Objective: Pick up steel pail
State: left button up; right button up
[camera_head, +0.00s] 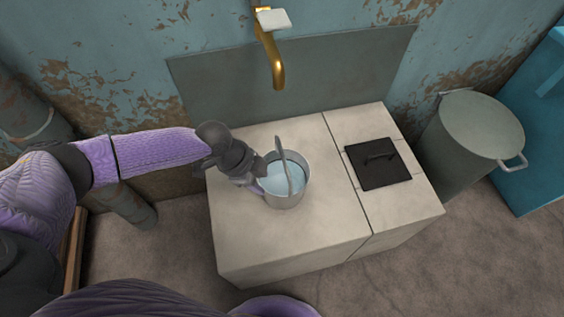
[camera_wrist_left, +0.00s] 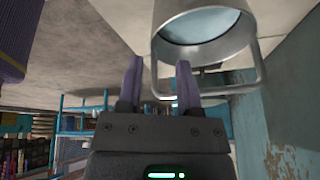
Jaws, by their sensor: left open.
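The steel pail (camera_head: 287,201) stands on the pale counter (camera_head: 245,240), filled with bluish-white liquid, its handle (camera_head: 283,158) raised above the rim. My left gripper (camera_head: 262,183) is at the pail's left side, close to the rim and handle. In the left wrist view the pail (camera_wrist_left: 240,35) is at the top. One side of its handle (camera_wrist_left: 153,75) shows between the two open fingers of my left gripper (camera_wrist_left: 160,75); I cannot tell whether either finger touches it. My right gripper is not seen.
A black square lid (camera_head: 385,175) with a handle lies on the counter's right part. A brass tap (camera_head: 275,65) hangs from the wall behind. A large grey lidded bin (camera_head: 475,125) stands right of the counter, beside a blue cabinet (camera_head: 535,130). The counter's front left is clear.

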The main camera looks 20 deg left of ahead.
aim_at(278, 197)
pick_arm(q)
jog(key=b+x, duration=0.2)
jog(key=x, duration=0.1)
jog(key=b+x, duration=0.2)
jog(key=x, duration=0.1)
jog(key=b+x, duration=0.2)
jog(key=x, duration=0.2)
jog(key=shift+s+f, duration=0.15)
jog(key=shift+s, duration=0.1)
jog(key=shift+d+r, duration=0.1)
jog(key=shift+r, duration=0.1)
jog(key=shift+w, duration=0.1)
grip_shut()
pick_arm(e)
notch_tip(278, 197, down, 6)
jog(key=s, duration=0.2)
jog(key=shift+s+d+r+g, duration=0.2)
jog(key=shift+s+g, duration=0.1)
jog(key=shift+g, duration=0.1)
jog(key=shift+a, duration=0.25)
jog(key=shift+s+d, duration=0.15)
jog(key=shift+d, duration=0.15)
